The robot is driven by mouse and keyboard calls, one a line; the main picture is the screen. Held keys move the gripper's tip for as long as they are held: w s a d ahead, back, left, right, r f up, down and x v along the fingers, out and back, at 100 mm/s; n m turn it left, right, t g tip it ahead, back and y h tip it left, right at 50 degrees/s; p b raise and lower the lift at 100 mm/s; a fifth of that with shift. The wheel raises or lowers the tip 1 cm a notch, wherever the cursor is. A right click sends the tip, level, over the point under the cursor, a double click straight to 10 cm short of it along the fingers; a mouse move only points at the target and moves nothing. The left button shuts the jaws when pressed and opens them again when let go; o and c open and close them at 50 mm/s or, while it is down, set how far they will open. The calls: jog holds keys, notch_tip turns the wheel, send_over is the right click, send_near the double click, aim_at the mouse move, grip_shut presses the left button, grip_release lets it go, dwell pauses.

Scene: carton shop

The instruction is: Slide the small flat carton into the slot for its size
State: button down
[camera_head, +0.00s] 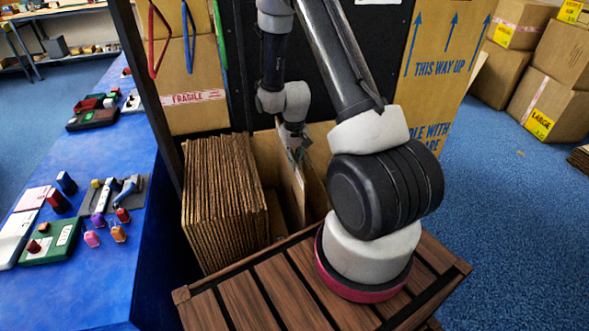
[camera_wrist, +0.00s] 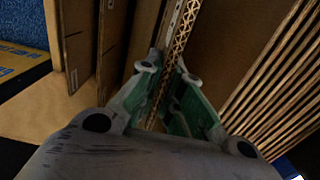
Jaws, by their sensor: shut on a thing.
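My gripper (camera_head: 296,146) points down over the slotted rack behind the wooden slats. It is shut on a flat brown carton (camera_head: 299,184), which stands on edge below the fingers. In the wrist view the green-padded fingers (camera_wrist: 167,100) close around the carton's corrugated edge (camera_wrist: 180,48). A thick pack of flat cartons (camera_head: 222,200) stands upright in the slot at the left, apart from the held one. The held carton's lower part is inside the rack area; its bottom edge is hidden, so I cannot tell whether it touches the floor.
Brown upright panels (camera_wrist: 110,45) stand beside the held carton in the wrist view. A blue table (camera_head: 120,180) with tools and small parts is at the left. Tall cartons (camera_head: 440,60) stand behind the rack. Large boxes (camera_head: 552,95) are stacked at the far right.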

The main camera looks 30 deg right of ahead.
notch_tip(320, 180, up, 24)
jog(key=shift+r, duration=0.15)
dwell(1.3)
